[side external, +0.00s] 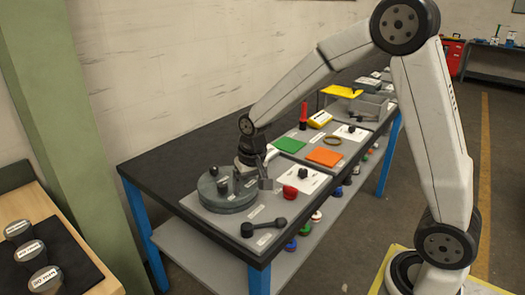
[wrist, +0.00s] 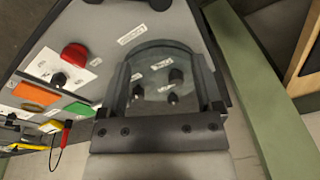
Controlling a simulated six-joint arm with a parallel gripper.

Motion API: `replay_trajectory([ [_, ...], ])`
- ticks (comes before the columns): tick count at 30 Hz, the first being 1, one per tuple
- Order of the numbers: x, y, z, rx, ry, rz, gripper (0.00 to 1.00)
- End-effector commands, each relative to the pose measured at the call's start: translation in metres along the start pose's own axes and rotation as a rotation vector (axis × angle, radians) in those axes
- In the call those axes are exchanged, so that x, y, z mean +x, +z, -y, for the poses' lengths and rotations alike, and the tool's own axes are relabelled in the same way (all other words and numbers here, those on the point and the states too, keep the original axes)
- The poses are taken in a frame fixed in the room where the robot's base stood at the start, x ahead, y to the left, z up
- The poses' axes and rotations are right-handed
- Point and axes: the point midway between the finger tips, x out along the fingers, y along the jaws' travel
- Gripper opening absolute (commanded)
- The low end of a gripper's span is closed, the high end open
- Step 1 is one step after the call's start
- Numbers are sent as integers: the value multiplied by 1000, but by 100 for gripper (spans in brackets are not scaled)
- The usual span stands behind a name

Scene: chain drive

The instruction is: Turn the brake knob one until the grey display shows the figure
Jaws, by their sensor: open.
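My gripper (side external: 257,181) hangs low over the right side of a round grey-green turntable (side external: 228,198). In the wrist view my gripper (wrist: 163,64) is open, with one finger on each side of the turntable (wrist: 152,58). Small white labels lie beside the knobs, too small to read. I cannot make out which knob is the brake knob, nor a grey display with a figure.
A red knob (side external: 290,191) and a black knob (side external: 302,173) on a white plate stand right of my gripper. A black lever (side external: 264,227) lies at the front. Green (side external: 288,145) and orange (side external: 325,157) pads are farther back. The dark tabletop (side external: 170,160) at left is clear.

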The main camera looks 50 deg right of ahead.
Motion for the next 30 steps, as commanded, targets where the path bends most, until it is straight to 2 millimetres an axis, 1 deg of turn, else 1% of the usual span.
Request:
replay_trajectory([
  [1, 2, -12, 3, 34, 4, 8, 84],
  [6, 7, -47, 10, 159, 19, 33, 84],
  [12, 14, -85, 17, 305, 38, 60, 84],
  [18, 21, -117, 20, 446, 61, 86, 84],
  [24, 27, -137, 21, 543, 78, 101, 84],
  [30, 29, -142, 21, 575, 85, 106, 84],
])
